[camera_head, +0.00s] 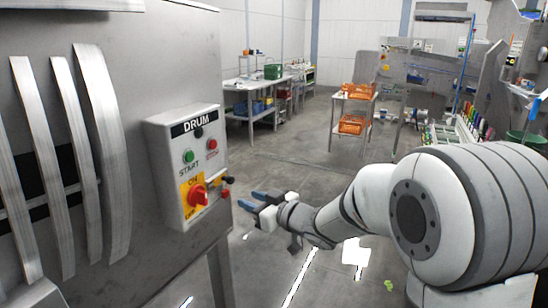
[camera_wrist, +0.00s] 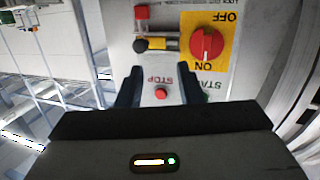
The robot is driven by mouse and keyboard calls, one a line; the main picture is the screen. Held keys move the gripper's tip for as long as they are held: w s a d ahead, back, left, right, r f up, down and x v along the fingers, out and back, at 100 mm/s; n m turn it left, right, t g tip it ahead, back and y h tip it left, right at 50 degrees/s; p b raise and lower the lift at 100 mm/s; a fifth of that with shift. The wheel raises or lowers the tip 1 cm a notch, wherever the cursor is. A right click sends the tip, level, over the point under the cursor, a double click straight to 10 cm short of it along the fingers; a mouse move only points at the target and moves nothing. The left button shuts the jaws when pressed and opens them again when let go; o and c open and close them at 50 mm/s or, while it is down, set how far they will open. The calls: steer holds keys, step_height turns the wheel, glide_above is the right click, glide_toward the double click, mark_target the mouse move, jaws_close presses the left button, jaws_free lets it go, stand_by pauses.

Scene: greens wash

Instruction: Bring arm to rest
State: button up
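My gripper (camera_head: 250,201) is at the end of my outstretched arm, just right of the drum control box (camera_head: 178,207). Its two blue-tipped fingers are apart with nothing between them. In the wrist view my gripper (camera_wrist: 160,75) is also open, and the red STOP button (camera_wrist: 161,92) shows in the gap between the fingers. Whether the fingers touch the box cannot be told, but they look apart from it in the head view. The box carries a green START button (camera_head: 188,156) and a red rotary switch (camera_head: 198,194) on a yellow plate.
A steel machine with curved metal bars (camera_head: 100,140) fills the left. Further back stand an orange-crate cart (camera_head: 353,108) and a workbench with a green bin (camera_head: 273,72). Open floor (camera_head: 290,150) lies between. A yellow lever with a black knob (camera_wrist: 142,45) is close to the fingers.

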steer(key=s+d+m+h, duration=0.35)
steer(key=d+h, duration=0.25)
steer(key=d, duration=0.4)
steer(key=s+d+m+h, duration=0.2)
steer(key=d+m+h, duration=0.3)
steer(key=d, duration=0.5)
steer(key=s+d+f+g, duration=0.1)
steer(key=s+f+g, duration=0.1)
steer(key=s, duration=0.5)
steer(key=s+d+f+m+g+h, duration=0.1)
steer(key=s+d+f+g, duration=0.1)
steer(key=s, duration=0.6)
steer(key=s+d+f+m+g+h, duration=0.1)
steer(key=s+f+g, duration=0.1)
steer(key=s, duration=0.5)
steer(key=shift+s+d+g, duration=0.2)
steer(key=shift+d+g, duration=0.1)
steer(key=shift+g, duration=0.4)
steer(key=shift+m, duration=0.25)
